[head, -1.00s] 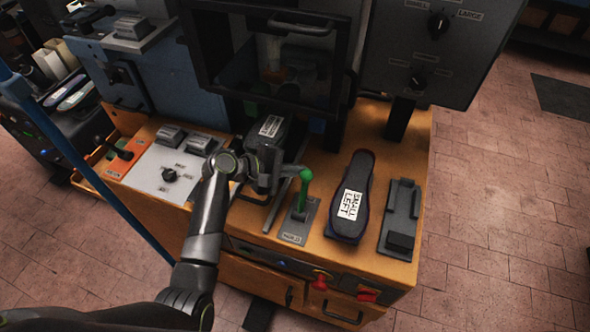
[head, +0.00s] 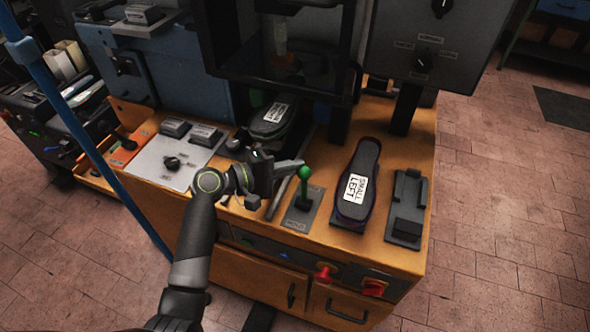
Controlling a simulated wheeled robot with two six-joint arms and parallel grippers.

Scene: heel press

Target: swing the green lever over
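The green lever (head: 304,188) stands up from a small grey labelled plate (head: 300,221) near the front edge of the orange bench, with its round knob at the top. My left gripper (head: 292,168) comes in from the left, with its fingers pointing right at the knob. Its fingertip is right beside or just behind the knob in the picture; I cannot tell whether it touches. The finger gap is not clear. My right gripper is not in view.
A dark sole labelled "SMALL LEFT" (head: 357,187) lies right of the lever, then a dark holder (head: 408,207). Another labelled dark piece (head: 271,121) sits behind my gripper under the press frame. A grey switch panel (head: 178,159) is to the left. Red knobs (head: 325,272) are on the front.

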